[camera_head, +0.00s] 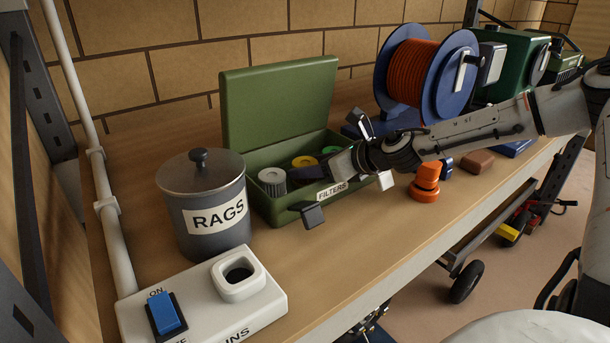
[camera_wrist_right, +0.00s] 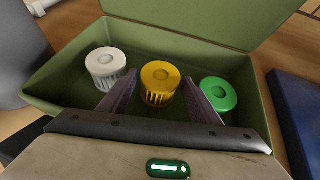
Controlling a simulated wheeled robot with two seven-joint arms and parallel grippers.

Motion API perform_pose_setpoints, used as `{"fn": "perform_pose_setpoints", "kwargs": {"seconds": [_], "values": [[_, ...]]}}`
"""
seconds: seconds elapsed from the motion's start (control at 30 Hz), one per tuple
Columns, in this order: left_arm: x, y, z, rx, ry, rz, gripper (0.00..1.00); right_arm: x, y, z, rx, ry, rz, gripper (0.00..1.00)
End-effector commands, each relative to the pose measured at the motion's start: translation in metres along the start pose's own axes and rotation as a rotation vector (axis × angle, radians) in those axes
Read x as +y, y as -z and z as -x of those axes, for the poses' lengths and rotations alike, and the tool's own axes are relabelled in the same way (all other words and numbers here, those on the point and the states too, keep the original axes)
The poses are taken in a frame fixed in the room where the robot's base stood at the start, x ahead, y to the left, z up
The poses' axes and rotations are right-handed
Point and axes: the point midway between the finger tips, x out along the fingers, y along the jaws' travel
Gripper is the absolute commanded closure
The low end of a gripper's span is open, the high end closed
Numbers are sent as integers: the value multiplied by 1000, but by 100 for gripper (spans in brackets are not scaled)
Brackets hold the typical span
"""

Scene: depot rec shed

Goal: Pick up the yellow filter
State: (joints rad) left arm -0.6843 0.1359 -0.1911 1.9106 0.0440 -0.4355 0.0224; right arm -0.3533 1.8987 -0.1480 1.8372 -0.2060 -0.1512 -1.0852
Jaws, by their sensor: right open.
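The yellow filter (camera_head: 304,161) stands in the open green filter box (camera_head: 262,213), between a white filter (camera_head: 272,181) and a green filter (camera_head: 331,150). My right gripper (camera_head: 322,163) reaches over the box's front edge and partly covers the filters in the head view. In the right wrist view, the yellow filter (camera_wrist_right: 160,82) appears between the two open fingers of my right gripper (camera_wrist_right: 161,88), one on each side. The white filter (camera_wrist_right: 107,67) is left of the fingers, the green filter (camera_wrist_right: 217,94) right. I cannot tell whether the fingers touch the yellow filter. My left gripper is not in view.
The box's raised lid (camera_head: 278,103) stands behind the filters. A lidded rags tin (camera_head: 205,205) is close on the left, with a white switch panel (camera_head: 205,300) in front. An orange cable reel (camera_head: 412,75) and orange object (camera_head: 425,182) are to the right.

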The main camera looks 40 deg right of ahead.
Motion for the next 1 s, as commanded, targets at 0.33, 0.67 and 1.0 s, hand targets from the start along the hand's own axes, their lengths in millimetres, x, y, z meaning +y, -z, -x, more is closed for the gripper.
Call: {"fn": "perform_pose_setpoints", "kwargs": {"seconds": [0.33,0.67,1.0], "values": [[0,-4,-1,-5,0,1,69,0,-1,-4,0,0,0,43],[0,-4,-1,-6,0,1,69,0,-1,-4,-1,0,0,76],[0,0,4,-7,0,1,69,0,-31,11,-6,2,6,76]]}}
